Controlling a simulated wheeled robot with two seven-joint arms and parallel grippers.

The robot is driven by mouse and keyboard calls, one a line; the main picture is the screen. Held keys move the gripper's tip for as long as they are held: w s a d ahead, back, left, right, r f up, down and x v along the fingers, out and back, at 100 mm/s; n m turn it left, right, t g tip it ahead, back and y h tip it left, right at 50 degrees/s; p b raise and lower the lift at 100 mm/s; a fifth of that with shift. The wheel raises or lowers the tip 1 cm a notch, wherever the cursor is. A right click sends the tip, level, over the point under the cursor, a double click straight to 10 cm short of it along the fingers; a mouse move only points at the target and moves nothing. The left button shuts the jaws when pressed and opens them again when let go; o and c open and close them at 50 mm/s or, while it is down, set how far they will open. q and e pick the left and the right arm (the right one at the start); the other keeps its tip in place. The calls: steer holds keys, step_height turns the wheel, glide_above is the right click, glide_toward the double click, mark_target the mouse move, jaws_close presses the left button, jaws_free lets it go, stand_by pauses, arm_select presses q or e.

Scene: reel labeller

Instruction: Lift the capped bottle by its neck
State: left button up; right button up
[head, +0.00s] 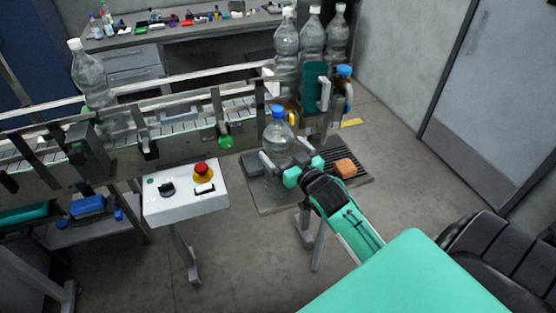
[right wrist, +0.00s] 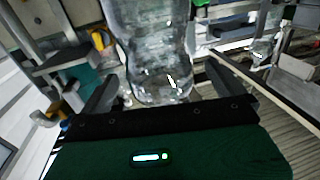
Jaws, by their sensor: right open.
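The capped bottle (head: 278,138), clear with a blue cap, stands upright on the small side table by the conveyor. In the head view my right gripper (head: 282,153) is open at the bottle's near side, its fingers spread to the left and right of the lower body, below the neck. In the right wrist view the clear bottle body (right wrist: 155,45) rises between the two open fingers (right wrist: 160,78). Its cap and neck are out of that view. I cannot tell whether a finger touches it. My left gripper is not in view.
The side table (head: 262,203) also holds an orange block (head: 346,168) on a dark ribbed mat. A white control box (head: 186,193) with a red button is to the left. The conveyor (head: 185,140) carries a bottle (head: 90,75). More bottles (head: 312,38) stand behind.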

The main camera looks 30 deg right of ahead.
steer(key=w+p, duration=0.2)
steer(key=w, duration=0.1)
steer(key=shift+w+d+r, duration=0.15)
steer(key=shift+w+r, duration=0.1)
steer(key=shift+r, duration=0.1)
steer(key=shift+w+f, duration=0.15)
steer(key=shift+w, duration=0.25)
steer(key=c, duration=2)
steer(key=shift+r, duration=0.2)
